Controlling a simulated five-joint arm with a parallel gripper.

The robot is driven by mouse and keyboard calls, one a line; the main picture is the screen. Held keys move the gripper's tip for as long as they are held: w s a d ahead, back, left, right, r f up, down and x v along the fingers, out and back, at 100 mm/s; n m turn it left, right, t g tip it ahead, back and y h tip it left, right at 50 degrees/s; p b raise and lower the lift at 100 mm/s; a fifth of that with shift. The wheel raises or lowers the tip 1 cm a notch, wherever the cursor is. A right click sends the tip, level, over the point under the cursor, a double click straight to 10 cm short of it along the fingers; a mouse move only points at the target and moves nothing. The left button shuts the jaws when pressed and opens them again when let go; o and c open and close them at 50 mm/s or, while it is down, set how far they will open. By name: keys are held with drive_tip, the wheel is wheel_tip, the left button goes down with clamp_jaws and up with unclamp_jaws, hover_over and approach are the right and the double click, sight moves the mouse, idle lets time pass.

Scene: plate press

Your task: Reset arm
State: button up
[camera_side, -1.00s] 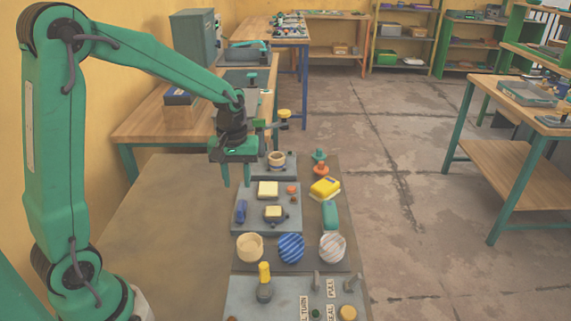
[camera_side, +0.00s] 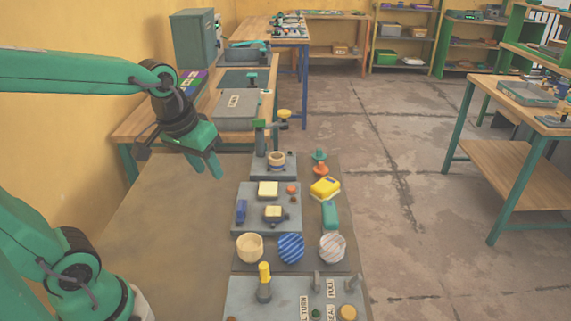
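My gripper (camera_side: 209,171) is the green two-fingered end of my green arm. It hangs in the air above the bare left part of the work table (camera_side: 165,230), with its fingers pointing down and to the right. Nothing shows between the fingers. The two fingers look close together from this angle, and I cannot tell the gap between them. The gripper is left of the small press (camera_side: 262,140) and touches none of the objects on the table.
Grey plates hold yellow blocks (camera_side: 268,189), a cup in the press base (camera_side: 277,160) and a yellow-topped handle (camera_side: 264,272). Three round pieces, cream (camera_side: 250,247), blue-striped (camera_side: 291,248) and white-striped (camera_side: 332,247), sit in a row. A yellow sponge-like block (camera_side: 325,188) lies right. The table's left is clear.

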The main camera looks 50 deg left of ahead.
drive_tip(key=s+d+r+m+t, duration=0.1)
drive_tip(key=s+m+t, duration=0.1)
drive_tip(key=s, duration=0.4)
drive_tip(key=shift+d+r+m, duration=0.25)
drive_tip(key=shift+d+m, duration=0.05)
drive_tip(key=shift+m, duration=0.3)
idle(0.5)
